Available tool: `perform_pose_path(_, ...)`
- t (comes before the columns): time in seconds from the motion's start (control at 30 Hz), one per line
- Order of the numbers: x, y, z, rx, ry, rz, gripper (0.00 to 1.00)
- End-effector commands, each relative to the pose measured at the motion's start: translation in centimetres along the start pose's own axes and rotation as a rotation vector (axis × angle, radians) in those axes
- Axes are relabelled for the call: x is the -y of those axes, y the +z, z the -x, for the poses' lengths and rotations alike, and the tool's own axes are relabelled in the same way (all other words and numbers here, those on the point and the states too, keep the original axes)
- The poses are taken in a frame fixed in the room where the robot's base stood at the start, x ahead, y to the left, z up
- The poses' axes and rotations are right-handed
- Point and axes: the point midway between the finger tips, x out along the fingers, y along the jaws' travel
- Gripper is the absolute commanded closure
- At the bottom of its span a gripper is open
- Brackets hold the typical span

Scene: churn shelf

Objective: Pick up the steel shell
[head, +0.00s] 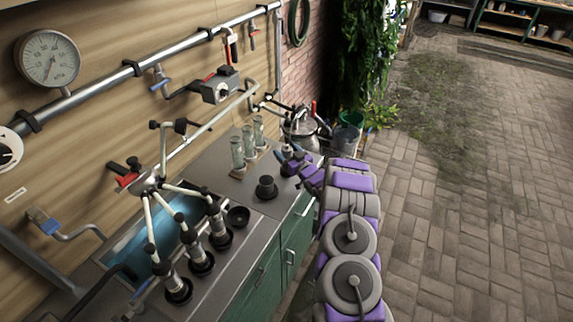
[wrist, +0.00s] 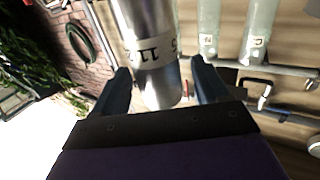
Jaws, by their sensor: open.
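The steel shell (wrist: 150,40) is a shiny metal cylinder with a printed white label, close up in the wrist view. It stands between the two dark fingers of my gripper (wrist: 160,74). The fingers are open, with a visible gap on the right; contact on the left is unclear. In the head view my gripper (head: 292,165) is over the far end of the steel counter. I cannot clearly pick out the shell between its fingers there.
Several glass tubes (head: 248,142) stand left of my gripper on the counter (head: 215,165). A black knob-like piece (head: 265,187) sits nearer. Metal milking cups (head: 200,260) stand by a water basin (head: 150,240). A metal churn (head: 304,133) is behind. Paving at right is clear.

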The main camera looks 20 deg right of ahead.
Motion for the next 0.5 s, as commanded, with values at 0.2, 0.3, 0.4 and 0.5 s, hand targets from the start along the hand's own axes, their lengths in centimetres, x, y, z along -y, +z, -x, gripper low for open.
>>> perform_pose_path(0.2,-0.03,-0.02,-0.43,0.001,0.0,-0.002,0.26)
perform_pose_path(0.3,-0.02,-0.02,-0.42,0.001,0.0,-0.002,0.26)
perform_pose_path(0.4,-0.02,-0.01,-0.42,0.001,0.0,-0.001,0.35)
perform_pose_path(0.5,-0.01,-0.01,-0.42,0.001,0.0,-0.001,0.45)
